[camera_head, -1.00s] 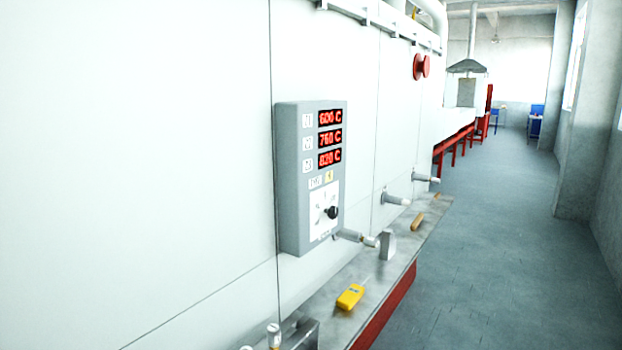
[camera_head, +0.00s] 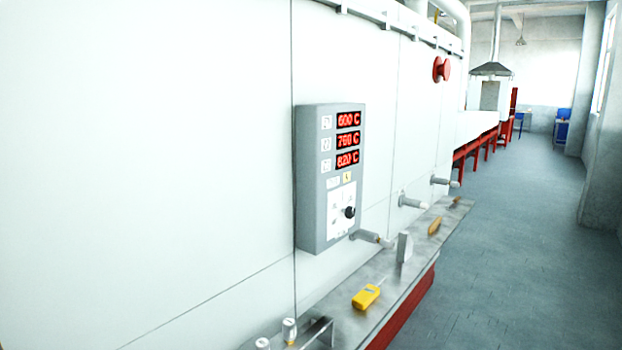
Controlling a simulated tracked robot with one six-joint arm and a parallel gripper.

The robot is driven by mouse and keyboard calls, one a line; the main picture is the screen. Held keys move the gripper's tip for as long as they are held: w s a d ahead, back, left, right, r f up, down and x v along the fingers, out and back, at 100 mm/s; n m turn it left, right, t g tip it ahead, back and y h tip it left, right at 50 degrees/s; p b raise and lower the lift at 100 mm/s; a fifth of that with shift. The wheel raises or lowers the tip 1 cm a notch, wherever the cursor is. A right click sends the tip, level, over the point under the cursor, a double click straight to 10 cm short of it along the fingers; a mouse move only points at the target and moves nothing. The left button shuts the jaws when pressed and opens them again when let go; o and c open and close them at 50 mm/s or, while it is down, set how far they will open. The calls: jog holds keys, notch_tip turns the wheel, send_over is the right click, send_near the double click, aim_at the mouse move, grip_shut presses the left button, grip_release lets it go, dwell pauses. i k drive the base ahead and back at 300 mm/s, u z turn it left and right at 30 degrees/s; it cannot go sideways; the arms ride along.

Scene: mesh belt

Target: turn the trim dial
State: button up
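The trim dial (camera_head: 350,212) is a small black knob on a white plate, low on the front of a grey control box (camera_head: 311,190). The box is fixed to the large white furnace wall and has three red displays (camera_head: 348,140) reading 600 C, 760 C and 820 C. The dial's exact pointer angle is too small to tell. My gripper and arm are not in view, and nothing touches the dial.
A metal ledge (camera_head: 335,310) runs under the box, with a yellow handheld device (camera_head: 366,296) and a small wooden-coloured block (camera_head: 434,227) on it. Pipe stubs (camera_head: 412,202) stick out from the wall. The grey floor (camera_head: 500,270) at right is clear.

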aim_at(349, 213)
jog(key=i, duration=1)
jog(key=u, duration=0.05)
